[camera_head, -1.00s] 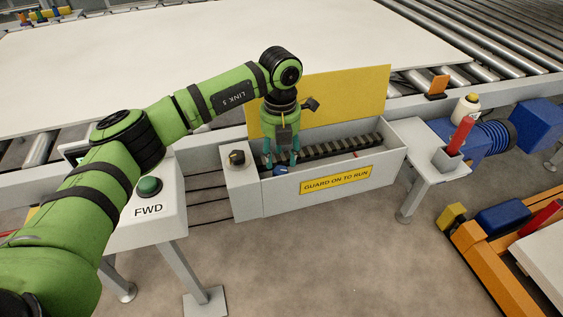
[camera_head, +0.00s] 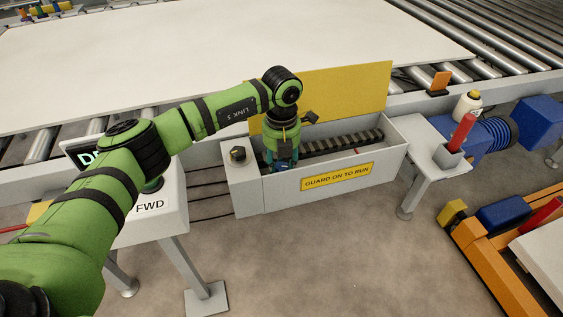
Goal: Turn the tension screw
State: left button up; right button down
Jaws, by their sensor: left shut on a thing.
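My left gripper (camera_head: 281,166) points down into the left end of the open white guard box. It is shut on a small blue part (camera_head: 281,168), which looks like the head of the tension screw. The fingers and the box's front wall hide much of it, and I cannot tell how far it is turned. My right gripper is not in view.
A yellow lid (camera_head: 350,92) stands raised behind the white box (camera_head: 290,200), with a ribbed dark belt (camera_head: 345,142) inside. A black knob (camera_head: 237,154) sits just left. The FWD stand (camera_head: 160,222) is at left; a small table (camera_head: 428,160) holds a red-handled tool (camera_head: 462,132).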

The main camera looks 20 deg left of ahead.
aim_at(281, 166)
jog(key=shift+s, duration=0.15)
pick_arm(q)
jog(key=shift+n, duration=1.2)
jog(key=n+p, duration=0.1)
jog(key=n, duration=0.2)
jog(key=shift+r, duration=0.1)
jog(key=shift+n+p, duration=0.4)
jog(key=shift+n, duration=0.7)
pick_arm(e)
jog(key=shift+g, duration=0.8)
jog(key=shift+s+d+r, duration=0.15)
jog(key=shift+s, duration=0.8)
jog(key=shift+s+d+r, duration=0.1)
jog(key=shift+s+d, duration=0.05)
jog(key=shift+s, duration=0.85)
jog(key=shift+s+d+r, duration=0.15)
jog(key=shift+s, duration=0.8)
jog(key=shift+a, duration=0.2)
pick_arm(q)
jog(key=o, duration=0.9)
jog(key=shift+c, duration=0.2)
notch_tip(281, 166, up, 12)
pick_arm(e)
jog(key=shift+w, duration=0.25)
